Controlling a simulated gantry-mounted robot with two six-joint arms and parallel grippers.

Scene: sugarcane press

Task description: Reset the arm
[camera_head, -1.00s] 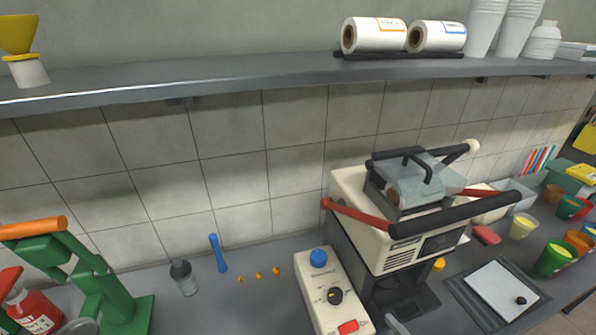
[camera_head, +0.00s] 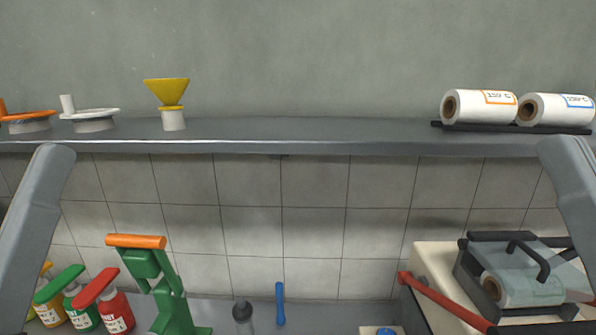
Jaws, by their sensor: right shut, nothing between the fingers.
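Two grey arm links of mine rise at the left and right edges of the head view. Their rounded upper ends are near the shelf front. No gripper fingers can be made out on either side, so I cannot see what the grippers are near. The arms touch none of the objects on the shelf as far as I can see.
A grey shelf (camera_head: 300,134) carries a yellow funnel (camera_head: 167,92) and labelled film rolls (camera_head: 480,105). Below stand a green press with an orange handle (camera_head: 136,241), a red bottle (camera_head: 116,311), a blue tool (camera_head: 280,303) and a sealing machine (camera_head: 440,266). The middle wall is clear.

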